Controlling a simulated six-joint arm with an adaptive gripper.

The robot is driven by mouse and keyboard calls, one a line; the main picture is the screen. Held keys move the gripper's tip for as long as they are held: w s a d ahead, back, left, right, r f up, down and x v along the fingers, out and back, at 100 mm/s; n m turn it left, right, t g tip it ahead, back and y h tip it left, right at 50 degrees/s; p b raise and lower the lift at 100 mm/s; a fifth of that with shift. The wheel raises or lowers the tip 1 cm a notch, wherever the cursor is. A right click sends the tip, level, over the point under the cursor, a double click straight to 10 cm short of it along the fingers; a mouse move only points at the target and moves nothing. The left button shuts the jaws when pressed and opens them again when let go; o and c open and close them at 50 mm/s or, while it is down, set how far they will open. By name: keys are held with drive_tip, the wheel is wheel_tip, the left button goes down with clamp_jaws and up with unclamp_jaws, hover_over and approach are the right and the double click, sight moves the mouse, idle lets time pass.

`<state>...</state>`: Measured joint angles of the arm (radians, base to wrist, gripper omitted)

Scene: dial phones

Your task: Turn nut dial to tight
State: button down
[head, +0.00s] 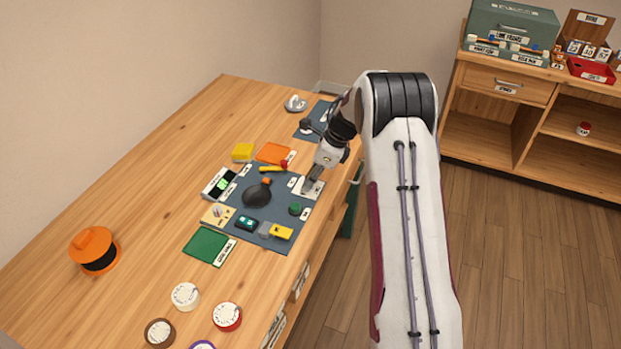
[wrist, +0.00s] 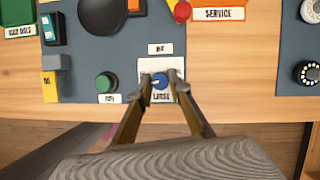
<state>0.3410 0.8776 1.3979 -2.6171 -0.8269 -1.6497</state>
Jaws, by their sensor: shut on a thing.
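The nut dial (wrist: 159,81) is a small blue knob with a pale pointer on a white plate (wrist: 148,66). In the wrist view a "NUT" label sits above it and a "LOOSE" label (wrist: 161,97) below it. My gripper (wrist: 159,79) has one finger on each side of the knob and is shut on it. In the head view my gripper (head: 311,183) reaches down over the white plate at the right edge of the grey mat (head: 278,201). There the fingers hide the knob. The pointer's exact setting is too small to tell.
A green button (wrist: 105,82) stands left of the dial, and a red knob (wrist: 182,12) is above right by a "SERVICE" label. A black round piece (head: 257,194) is mid-mat.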

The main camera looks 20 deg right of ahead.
drive_tip(key=shift+m+t, duration=0.3)
drive_tip(key=shift+m, duration=0.6)
drive_tip(key=shift+h, duration=0.3)
drive_tip(key=c, duration=1.8)
unclamp_jaws()
drive_tip(key=shift+c, duration=0.2)
drive_tip(key=v, duration=1.2)
